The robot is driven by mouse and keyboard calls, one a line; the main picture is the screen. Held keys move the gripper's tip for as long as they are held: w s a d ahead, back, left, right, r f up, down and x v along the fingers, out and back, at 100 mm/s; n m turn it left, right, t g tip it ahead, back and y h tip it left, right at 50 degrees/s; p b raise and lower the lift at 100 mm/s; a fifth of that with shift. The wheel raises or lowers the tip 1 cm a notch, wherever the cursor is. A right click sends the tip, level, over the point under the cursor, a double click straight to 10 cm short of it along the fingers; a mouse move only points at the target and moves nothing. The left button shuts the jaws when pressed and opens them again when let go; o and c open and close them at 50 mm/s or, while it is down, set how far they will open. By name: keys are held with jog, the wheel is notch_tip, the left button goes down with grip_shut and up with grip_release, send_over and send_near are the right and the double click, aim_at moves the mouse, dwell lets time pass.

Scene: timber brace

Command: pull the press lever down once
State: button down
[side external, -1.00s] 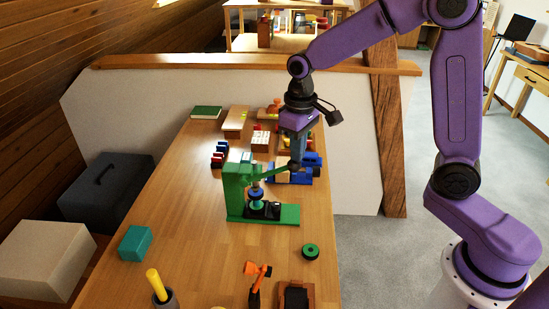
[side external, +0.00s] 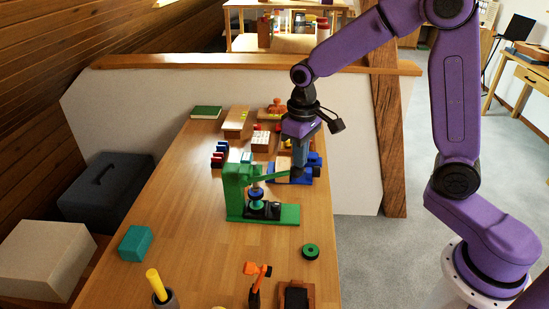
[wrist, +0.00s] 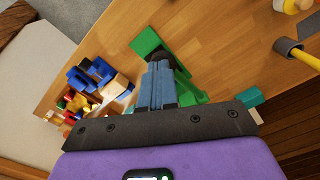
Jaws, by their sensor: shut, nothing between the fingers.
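The green press (side external: 236,195) stands on the table with its base toward the right. Its lever (side external: 275,176) reaches right from the press head and slopes slightly up to a dark end. My gripper (side external: 298,168) is shut and points down, its fingertips at the lever's dark end; they look touching, but the exact contact is hidden. In the wrist view, the blue-grey fingers (wrist: 160,75) are together with nothing between them, and they cover part of the green press (wrist: 146,42).
A blue fixture (side external: 283,179) sits just behind my fingers. A green ring (side external: 310,251), a teal block (side external: 135,243) and an orange tool (side external: 256,272) lie nearer.

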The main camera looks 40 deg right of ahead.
jog(key=shift+f, duration=0.2)
dwell(0.3)
jog(key=shift+s+d+f, duration=0.15)
jog(key=shift+s+f, duration=0.05)
jog(key=shift+f, duration=0.55)
jog(key=shift+d+f, duration=0.1)
jog(key=shift+f, duration=0.7)
jog(key=shift+s+f, duration=0.1)
jog(key=shift+f, duration=0.15)
notch_tip(320, 180, up, 14)
dwell(2.2)
